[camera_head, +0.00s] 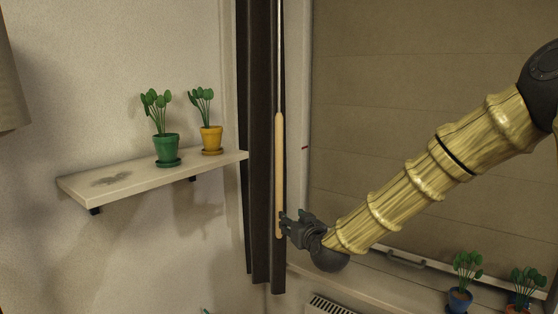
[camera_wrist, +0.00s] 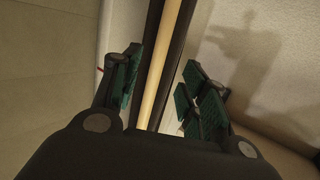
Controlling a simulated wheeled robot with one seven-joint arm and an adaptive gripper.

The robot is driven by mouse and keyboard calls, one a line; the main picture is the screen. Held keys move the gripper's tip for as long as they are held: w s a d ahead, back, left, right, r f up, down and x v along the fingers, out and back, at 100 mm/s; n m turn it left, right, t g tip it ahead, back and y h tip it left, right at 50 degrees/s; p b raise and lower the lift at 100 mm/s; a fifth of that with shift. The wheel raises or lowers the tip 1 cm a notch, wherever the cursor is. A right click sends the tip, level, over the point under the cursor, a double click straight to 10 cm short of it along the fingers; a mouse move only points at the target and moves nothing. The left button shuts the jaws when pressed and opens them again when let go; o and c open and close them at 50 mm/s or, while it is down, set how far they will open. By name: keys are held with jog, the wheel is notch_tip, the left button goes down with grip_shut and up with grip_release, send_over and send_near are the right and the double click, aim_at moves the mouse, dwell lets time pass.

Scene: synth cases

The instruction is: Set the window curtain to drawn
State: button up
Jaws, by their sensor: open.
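The dark curtain (camera_head: 257,150) hangs bunched in a narrow bundle at the left side of the window. A pale wooden pull rod (camera_head: 279,170) hangs upright in front of it. My gripper (camera_head: 284,226) is at the lower end of the rod. In the wrist view the rod (camera_wrist: 163,70) runs between the two spread finger pads of my gripper (camera_wrist: 162,92), with gaps on both sides. The gripper is open. The window (camera_head: 400,100) behind my arm has a tan, panelled covering over it.
A wall shelf (camera_head: 130,180) to the left holds a green pot (camera_head: 167,148) and a yellow pot (camera_head: 211,138) with plants. A blue pot (camera_head: 459,299) and another plant (camera_head: 525,285) stand at the lower right. A radiator grille (camera_head: 328,305) lies below the window.

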jog(key=t+p, duration=0.1)
jog(key=t, duration=0.1)
send_near(281, 169)
jog(key=shift+y, duration=0.3)
jog(key=p+x, duration=0.4)
jog(key=x, duration=0.5)
jog(key=shift+w, duration=0.25)
jog(key=shift+p+x, duration=0.35)
jog(key=shift+x, duration=0.6)
jog(key=shift+f, duration=0.2)
grip_shut()
